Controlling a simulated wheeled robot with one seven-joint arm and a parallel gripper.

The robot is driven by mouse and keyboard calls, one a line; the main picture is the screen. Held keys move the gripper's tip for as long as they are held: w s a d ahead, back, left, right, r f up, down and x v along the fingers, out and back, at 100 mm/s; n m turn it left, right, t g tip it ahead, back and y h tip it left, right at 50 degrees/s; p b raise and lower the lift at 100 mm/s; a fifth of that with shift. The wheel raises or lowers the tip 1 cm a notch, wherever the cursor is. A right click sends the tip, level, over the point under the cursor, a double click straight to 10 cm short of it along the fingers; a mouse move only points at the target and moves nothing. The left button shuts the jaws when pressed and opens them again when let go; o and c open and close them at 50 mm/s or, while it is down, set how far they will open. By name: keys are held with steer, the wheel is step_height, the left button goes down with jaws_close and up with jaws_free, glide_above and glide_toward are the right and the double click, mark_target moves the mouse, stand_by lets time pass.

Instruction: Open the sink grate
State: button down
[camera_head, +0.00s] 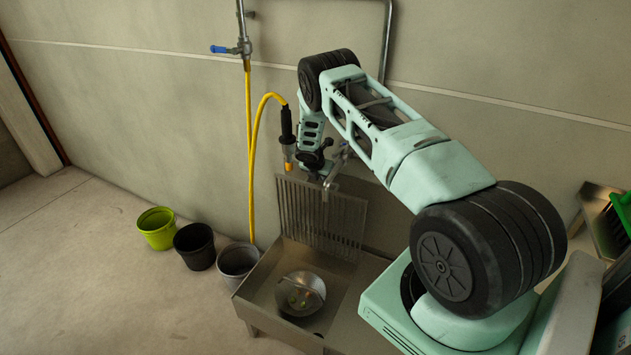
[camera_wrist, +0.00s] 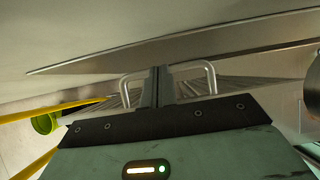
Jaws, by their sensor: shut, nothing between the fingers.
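The sink grate (camera_head: 310,222), a panel of thin metal bars, stands raised and close to upright at the back of the metal sink (camera_head: 262,279), near the wall. My gripper (camera_head: 327,192) is at the grate's upper edge, in front of its bars. Whether it touches them, I cannot tell. In the wrist view my gripper (camera_wrist: 157,80) shows its two fingers together with nothing between them. Part of the grate's bars (camera_wrist: 200,86) shows behind the fingers there. The sink is open from above, and a round metal bowl (camera_head: 301,293) lies in it.
A yellow hose (camera_head: 253,170) with a black spray handle (camera_head: 287,125) hangs on the wall by my gripper. Green (camera_head: 157,228), black (camera_head: 195,246) and grey (camera_head: 238,260) buckets stand left of the sink. The floor further left is clear.

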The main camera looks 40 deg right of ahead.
steer(key=shift+w+d+f, duration=0.1)
steer(key=shift+w+d, duration=0.15)
steer(key=shift+d, duration=0.35)
